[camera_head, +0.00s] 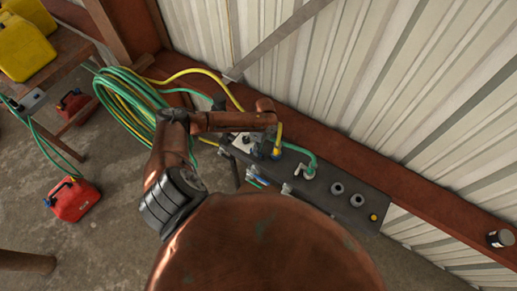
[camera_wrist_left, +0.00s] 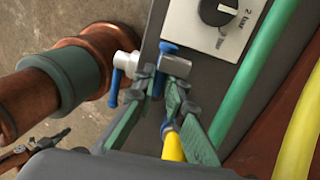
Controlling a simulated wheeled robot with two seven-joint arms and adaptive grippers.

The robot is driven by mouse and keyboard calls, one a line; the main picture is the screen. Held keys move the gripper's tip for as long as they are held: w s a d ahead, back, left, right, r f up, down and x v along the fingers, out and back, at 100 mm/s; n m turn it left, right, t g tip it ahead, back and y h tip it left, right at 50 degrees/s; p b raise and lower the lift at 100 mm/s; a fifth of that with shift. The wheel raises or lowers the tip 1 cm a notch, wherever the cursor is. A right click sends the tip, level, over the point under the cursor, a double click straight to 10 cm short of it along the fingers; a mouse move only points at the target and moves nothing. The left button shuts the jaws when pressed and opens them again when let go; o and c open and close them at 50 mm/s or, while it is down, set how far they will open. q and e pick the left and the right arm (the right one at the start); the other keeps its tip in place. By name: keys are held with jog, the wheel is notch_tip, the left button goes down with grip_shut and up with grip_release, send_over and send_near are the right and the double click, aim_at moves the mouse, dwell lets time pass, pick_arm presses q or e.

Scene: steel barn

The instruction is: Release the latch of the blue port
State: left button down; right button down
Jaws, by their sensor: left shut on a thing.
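The blue port (camera_wrist_left: 172,60) shows in the wrist view as a silver fitting with a blue collar on the grey panel (camera_head: 322,190). A yellow hose (camera_wrist_left: 173,148) with a blue collar near its end lies in line with it. The fingers hide most of the connector and the latch. My right gripper is not in view.
A dial plate (camera_wrist_left: 216,22) sits beside the port. A valve with a blue lever (camera_wrist_left: 116,82) is at the panel edge. A green hose (camera_head: 296,148) joins the panel to the right. Red cans (camera_head: 72,200) stand left.

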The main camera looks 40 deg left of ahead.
pick_arm(q)
jog(key=c, duration=2)
grip_release()
jog(key=shift+o, duration=0.2)
notch_tip(320, 180, up, 12)
jog(key=w, duration=0.2)
jog(key=shift+w+a, duration=0.15)
jog(key=shift+f, duration=0.15)
